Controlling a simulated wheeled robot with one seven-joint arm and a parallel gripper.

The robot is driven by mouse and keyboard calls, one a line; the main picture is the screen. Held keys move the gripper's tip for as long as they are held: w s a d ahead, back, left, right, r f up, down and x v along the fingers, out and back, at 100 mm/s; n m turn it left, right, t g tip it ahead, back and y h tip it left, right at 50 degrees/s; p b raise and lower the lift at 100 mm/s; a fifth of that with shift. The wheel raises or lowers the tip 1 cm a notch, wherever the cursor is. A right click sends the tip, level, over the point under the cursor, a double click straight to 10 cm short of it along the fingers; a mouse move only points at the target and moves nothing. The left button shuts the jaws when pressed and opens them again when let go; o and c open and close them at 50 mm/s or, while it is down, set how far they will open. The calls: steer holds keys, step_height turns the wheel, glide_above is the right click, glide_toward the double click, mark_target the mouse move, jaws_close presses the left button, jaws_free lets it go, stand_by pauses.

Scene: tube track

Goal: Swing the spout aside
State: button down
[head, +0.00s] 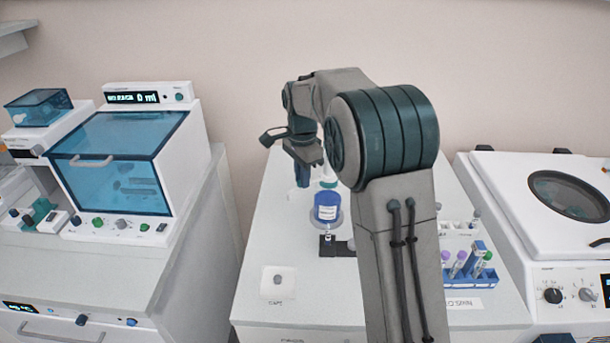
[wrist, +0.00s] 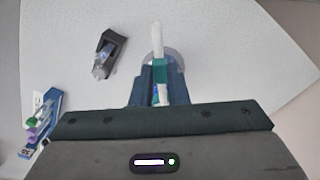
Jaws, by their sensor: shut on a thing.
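A bottle (head: 327,206) with a blue body and pale label stands near the middle of the white bench, with a white and teal top. My gripper (head: 303,170) is at the upper left of this bottle in the head view, pointing down. In the wrist view my gripper (wrist: 160,75) is shut on a white and teal part, which I take to be the spout (wrist: 156,38). The spout's white end sticks out past the fingertips, over a pale round shape. My fingers hide part of it, and its exact join to the bottle is not clear.
A small black holder with a clear tube (wrist: 105,58) stands close to the gripper. A blue rack (head: 470,279) of capped tubes is at the right. A small pad with a cap (head: 277,282) lies at front left. The bench's left front is mostly free.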

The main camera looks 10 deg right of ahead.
steer(key=shift+w, duration=0.1)
stand_by(0.4)
steer(key=c, duration=1.4)
jaws_free()
step_height(320, 180, up, 14)
